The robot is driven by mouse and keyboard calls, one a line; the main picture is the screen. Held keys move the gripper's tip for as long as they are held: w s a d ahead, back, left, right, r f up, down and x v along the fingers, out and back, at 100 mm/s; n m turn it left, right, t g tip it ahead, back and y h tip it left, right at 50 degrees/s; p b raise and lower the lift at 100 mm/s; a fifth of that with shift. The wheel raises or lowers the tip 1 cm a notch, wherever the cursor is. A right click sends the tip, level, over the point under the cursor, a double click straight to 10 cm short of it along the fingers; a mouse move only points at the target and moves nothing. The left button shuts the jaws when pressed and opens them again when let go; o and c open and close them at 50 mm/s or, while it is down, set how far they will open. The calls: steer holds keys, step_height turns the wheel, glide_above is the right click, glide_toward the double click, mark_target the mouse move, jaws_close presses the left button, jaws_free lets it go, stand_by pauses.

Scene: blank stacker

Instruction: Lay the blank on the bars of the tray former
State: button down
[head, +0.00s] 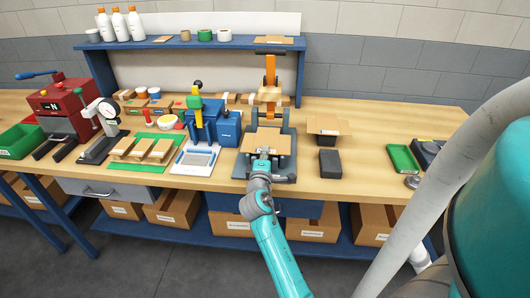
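The tray former (285,172) stands near the middle of the bench, with a dark grey frame and an orange upright press part (270,75). A flat brown cardboard blank (281,143) lies level at the former, over its frame. I cannot tell whether it rests on the bars or is just above them, as the blank covers them. My gripper (262,158) is at the blank's front edge, reaching in from the front. Its fingers are too small and partly hidden to show whether they are shut on the blank.
Another brown sheet or stack (328,125) sits on a dark stand to the right, with a black block (330,163) before it. A blue machine (228,128) stands close on the left. A green tray (402,158) lies farther right. Bench between block and tray is clear.

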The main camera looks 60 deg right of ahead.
steer(key=c, duration=1.2)
jaws_free()
steer(key=shift+c, duration=0.2)
steer(key=shift+a, duration=0.1)
steer(key=shift+v, duration=3.65)
